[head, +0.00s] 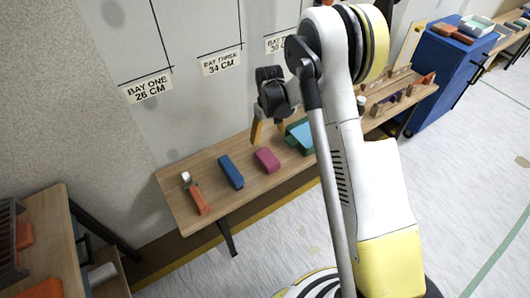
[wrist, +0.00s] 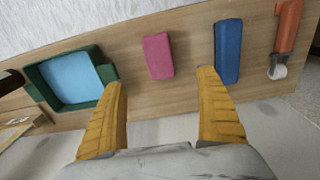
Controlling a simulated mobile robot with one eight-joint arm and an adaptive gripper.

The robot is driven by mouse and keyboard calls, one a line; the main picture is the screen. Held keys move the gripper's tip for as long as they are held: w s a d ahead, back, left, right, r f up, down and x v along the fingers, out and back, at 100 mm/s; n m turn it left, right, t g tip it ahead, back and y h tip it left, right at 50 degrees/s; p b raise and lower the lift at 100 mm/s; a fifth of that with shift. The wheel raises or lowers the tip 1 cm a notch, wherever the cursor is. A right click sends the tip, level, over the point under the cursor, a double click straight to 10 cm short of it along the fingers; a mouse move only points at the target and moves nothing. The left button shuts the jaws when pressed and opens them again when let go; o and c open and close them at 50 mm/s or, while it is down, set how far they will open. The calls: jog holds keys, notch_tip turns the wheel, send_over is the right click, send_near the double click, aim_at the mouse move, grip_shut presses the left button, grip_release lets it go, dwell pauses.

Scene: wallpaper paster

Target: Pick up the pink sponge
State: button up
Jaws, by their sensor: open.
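The pink sponge (head: 267,160) lies on a wooden bench, between a blue block and a green tray. In the wrist view the pink sponge (wrist: 158,56) lies ahead of my fingers, with its near end toward the gap between them. My gripper (wrist: 166,92) is open and empty, its two yellow fingers spread wide. In the head view my gripper (head: 267,131) is above the bench near its wall side, apart from the sponge. Part of it is hidden behind my arm.
The wooden bench (head: 180,203) stands along the wall. A blue block (wrist: 228,52) and an orange-handled tool (wrist: 288,30) lie on one side of the sponge. A green tray (wrist: 106,73) with a light blue inside is on the other. A blue cabinet (head: 440,70) stands farther right.

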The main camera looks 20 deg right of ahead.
jog(key=b, duration=0.2)
send_near(267, 157)
notch_tip(267, 157, down, 5)
jog(key=shift+w+f, duration=0.15)
notch_tip(267, 157, down, 5)
jog(key=b, duration=0.3)
jog(key=shift+d+f, duration=0.1)
jog(key=shift+f, duration=0.15)
jog(key=shift+r, duration=0.1)
jog(key=c, duration=1.2)
